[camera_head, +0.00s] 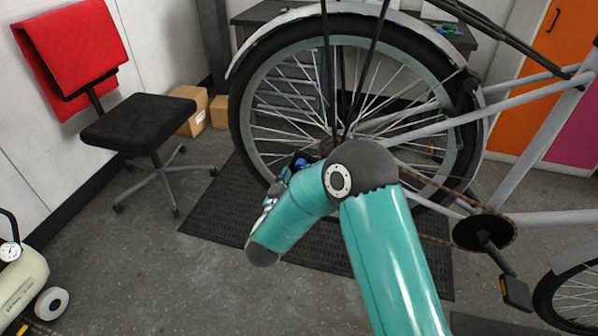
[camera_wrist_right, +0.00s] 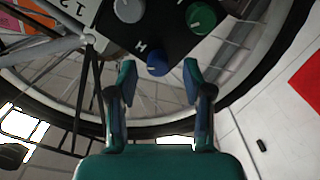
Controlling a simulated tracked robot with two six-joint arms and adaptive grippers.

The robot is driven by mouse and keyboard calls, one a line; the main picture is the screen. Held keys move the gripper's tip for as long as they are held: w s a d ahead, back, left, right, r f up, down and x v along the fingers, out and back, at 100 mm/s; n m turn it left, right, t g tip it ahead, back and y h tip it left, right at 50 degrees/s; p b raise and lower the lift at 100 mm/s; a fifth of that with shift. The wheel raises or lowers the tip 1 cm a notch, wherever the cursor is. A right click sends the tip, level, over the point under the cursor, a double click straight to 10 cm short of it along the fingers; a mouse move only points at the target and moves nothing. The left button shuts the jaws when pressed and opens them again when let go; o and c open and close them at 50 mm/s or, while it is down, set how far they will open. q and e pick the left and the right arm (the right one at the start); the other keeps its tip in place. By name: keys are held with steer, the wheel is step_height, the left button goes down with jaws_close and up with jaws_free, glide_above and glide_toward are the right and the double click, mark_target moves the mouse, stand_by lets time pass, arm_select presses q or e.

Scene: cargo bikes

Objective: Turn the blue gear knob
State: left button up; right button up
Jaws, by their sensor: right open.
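The blue gear knob (camera_wrist_right: 157,64) sits on the lower edge of a black panel (camera_wrist_right: 160,30) in the right wrist view. My right gripper (camera_wrist_right: 158,80) is open and empty. Its two fingertips point at the panel, one on each side of the knob's lower end. I cannot tell whether they touch it. In the head view my teal right arm reaches toward the bicycle's rear wheel (camera_head: 262,150), and the gripper (camera_head: 283,183) is mostly hidden behind the forearm. My left gripper is not in view.
A green knob (camera_wrist_right: 200,17) and a grey knob (camera_wrist_right: 128,9) are also on the panel. Wheel spokes and rim lie close behind. A black office chair (camera_head: 138,122) with a red cloth (camera_head: 75,45) stands left. A compressor (camera_head: 20,285) is at lower left.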

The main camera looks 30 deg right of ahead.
steer(key=v, duration=1.1)
steer(key=shift+f, duration=0.1)
steer(key=s+d+f+g+y+p, duration=0.1)
steer(key=d+f+g+p, duration=0.1)
steer(key=d+f+p, duration=0.4)
step_height(320, 180, down, 7)
steer(key=s+a+n+y+p, duration=0.1)
steer(key=s+a+n+y, duration=0.1)
steer(key=y, duration=0.4)
steer(key=s+a+f+g+y, duration=0.4)
steer(key=s+a+y, duration=0.1)
steer(key=s+a, duration=0.3)
steer(key=s+a+f+n+g+y+p, duration=0.1)
steer(key=s+a+f+g+y, duration=0.3)
steer(key=s+a, duration=0.4)
steer(key=shift+s+a+f+g+y, duration=0.3)
steer(key=shift+s+g+y, duration=0.25)
steer(key=shift+y, duration=0.25)
steer(key=shift+n, duration=0.3)
